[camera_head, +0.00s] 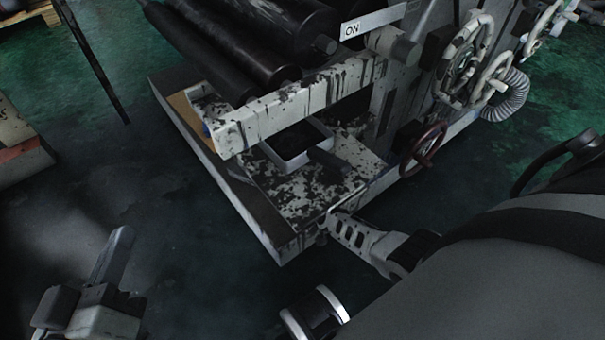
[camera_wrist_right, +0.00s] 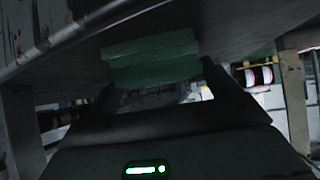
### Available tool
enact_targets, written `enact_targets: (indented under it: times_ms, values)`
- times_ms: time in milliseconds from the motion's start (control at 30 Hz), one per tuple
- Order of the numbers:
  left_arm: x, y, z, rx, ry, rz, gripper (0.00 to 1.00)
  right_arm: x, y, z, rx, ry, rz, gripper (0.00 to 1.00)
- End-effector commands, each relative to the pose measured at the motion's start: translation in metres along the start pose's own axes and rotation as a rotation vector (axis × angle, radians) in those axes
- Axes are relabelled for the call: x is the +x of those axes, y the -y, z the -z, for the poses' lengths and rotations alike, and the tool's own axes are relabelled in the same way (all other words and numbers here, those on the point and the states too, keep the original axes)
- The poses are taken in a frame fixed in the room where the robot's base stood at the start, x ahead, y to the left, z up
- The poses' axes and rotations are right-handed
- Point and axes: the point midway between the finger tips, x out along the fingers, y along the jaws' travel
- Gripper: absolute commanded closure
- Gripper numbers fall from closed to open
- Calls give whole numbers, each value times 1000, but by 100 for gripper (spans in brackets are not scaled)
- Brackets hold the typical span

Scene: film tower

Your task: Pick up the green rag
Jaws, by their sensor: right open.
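The green rag (camera_wrist_right: 152,56) shows in the right wrist view as a folded dark green bundle, near the top middle, just beyond my right gripper (camera_wrist_right: 155,92). Whether it touches the gripper is unclear. In the head view my right gripper (camera_head: 345,230) is at the machine's lower front corner, its pale slotted finger reaching toward the ledge. It is open. I cannot make out the rag in the head view. My left gripper (camera_head: 110,265) is at the lower left over the dark floor, away from the machine. Its finger opening is not clear.
A paint-splattered machine (camera_head: 300,185) with dark rollers (camera_head: 230,45) fills the middle. A white-rimmed tray (camera_head: 297,155) sits on its low shelf. A red-brown handwheel (camera_head: 423,148) stands close to my right arm. The floor at left (camera_head: 90,190) is clear.

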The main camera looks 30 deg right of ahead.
Motion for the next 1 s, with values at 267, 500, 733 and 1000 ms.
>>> enact_targets:
  times_ms: [267, 500, 733, 1000]
  values:
    - [0, -2, 2, -14, -10, -10, 100, 3, 0, 1, -1, 1, 0, 12]
    - [0, -2, 2, -13, -10, -9, 100, 3, 0, 0, -1, 0, 0, 61]
    - [0, -2, 2, -12, -10, -9, 100, 3, 0, 0, -1, 0, 0, 62]
    - [-1, -4, 9, 12, -6, 2, 100, -3, 0, 9, 0, 0, 0, 62]
